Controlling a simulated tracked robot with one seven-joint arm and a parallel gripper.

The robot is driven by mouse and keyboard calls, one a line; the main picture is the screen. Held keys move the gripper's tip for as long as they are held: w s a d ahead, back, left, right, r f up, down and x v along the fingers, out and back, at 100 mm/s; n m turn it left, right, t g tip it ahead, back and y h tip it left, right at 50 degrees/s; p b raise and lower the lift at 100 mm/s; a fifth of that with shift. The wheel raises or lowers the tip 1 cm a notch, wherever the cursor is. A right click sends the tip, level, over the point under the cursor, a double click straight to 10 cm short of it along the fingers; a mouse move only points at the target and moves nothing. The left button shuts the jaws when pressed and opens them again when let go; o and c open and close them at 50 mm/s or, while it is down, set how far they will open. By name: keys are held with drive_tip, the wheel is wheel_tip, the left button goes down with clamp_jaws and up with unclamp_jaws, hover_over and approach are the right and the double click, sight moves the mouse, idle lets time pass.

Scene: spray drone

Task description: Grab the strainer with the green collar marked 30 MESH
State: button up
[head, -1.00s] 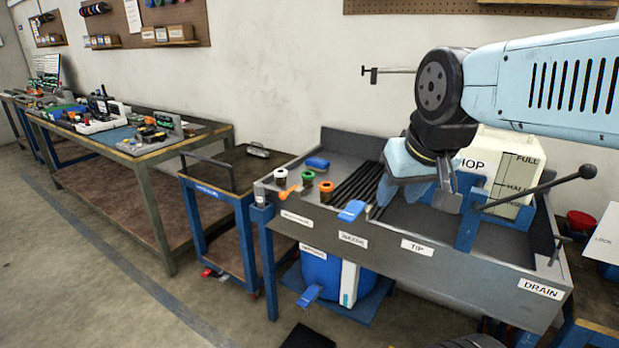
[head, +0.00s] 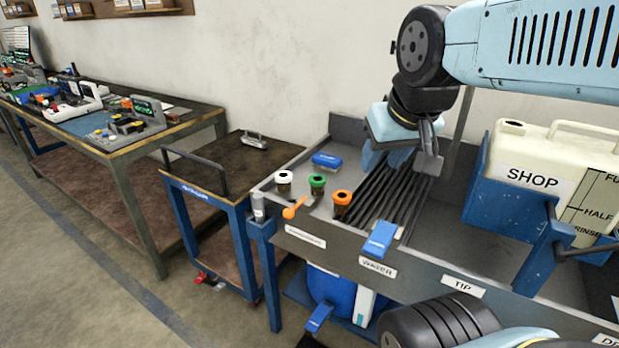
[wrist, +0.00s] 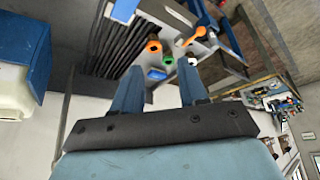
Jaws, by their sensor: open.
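The strainer with the green collar (head: 317,183) stands on the left part of the grey bench, between a white-collared one (head: 284,180) on its left and an orange-collared one (head: 342,200) on its right. Its marking is too small to read. In the wrist view the green-collared strainer (wrist: 168,62) shows beyond the fingers, between the orange (wrist: 154,47) and white ones. My gripper (head: 404,165) is open and empty, above the black ribbed rack to the right of the strainers. In the wrist view its two blue fingers (wrist: 160,92) are spread apart.
A blue block (head: 327,161) lies behind the strainers, and an orange-handled tool (head: 295,208) lies in front of them. The white SHOP tank (head: 540,160) in a blue holder stands to the right. A cart (head: 225,165) stands left of the bench.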

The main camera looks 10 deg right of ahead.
drive_tip(key=shift+o, duration=1.4)
drive_tip(key=shift+w, duration=0.15)
drive_tip(key=shift+o, duration=0.7)
drive_tip(key=shift+w+n, duration=0.25)
drive_tip(key=shift+n, duration=0.05)
drive_tip(key=o, duration=0.5)
drive_tip(key=w+f+n+g+h, duration=0.1)
drive_tip(key=w+n, duration=0.1)
drive_tip(key=w, duration=0.1)
drive_tip(key=w+f+n+g+h, duration=0.1)
drive_tip(key=w+f+n, duration=0.1)
drive_tip(key=w, duration=0.1)
drive_tip(key=w+d+f+n+g+h, duration=0.1)
drive_tip(key=w+n+h, duration=0.1)
drive_tip(key=w, duration=0.1)
drive_tip(key=shift+w+f+g, duration=0.2)
drive_tip(key=shift+w+g, duration=0.2)
drive_tip(key=shift+c, duration=0.2)
drive_tip(key=n+t+h, duration=0.4)
drive_tip(key=n+h, duration=0.4)
drive_tip(key=n, duration=0.8)
approach(314, 180)
drive_tip(key=x, duration=1.1)
drive_tip(key=shift+w+d+f, duration=0.1)
drive_tip(key=shift+w+d, duration=0.1)
drive_tip(key=shift+d, duration=0.15)
